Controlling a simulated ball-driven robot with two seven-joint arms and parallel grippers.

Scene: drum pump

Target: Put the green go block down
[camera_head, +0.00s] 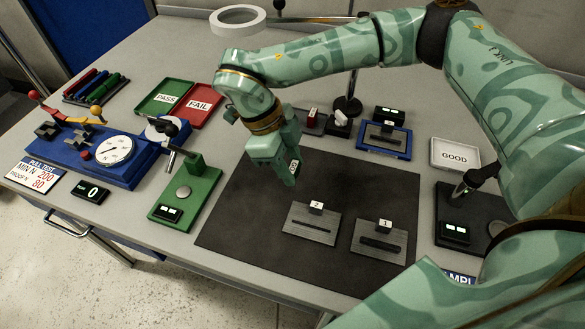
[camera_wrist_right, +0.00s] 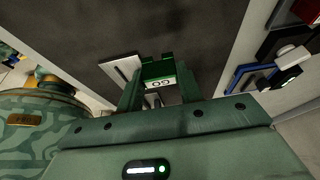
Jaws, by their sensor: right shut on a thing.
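My right gripper (camera_head: 286,170) hangs over the upper middle of the dark mat (camera_head: 240,225), fingers pointing down. It is shut on the green go block (camera_wrist_right: 158,72), whose white GO label shows between the two fingers (camera_wrist_right: 160,92) in the right wrist view. In the head view the fingers cover most of the block, and only a small part with its pale label (camera_head: 294,167) shows. The block appears above the mat; its exact height is hard to tell. My left gripper is in neither view.
Slotted metal plates marked 2 (camera_head: 310,226) and 1 (camera_head: 378,240) lie on the mat. Left stand a green base (camera_head: 165,213) and a blue pull-test rig (camera_head: 75,165).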

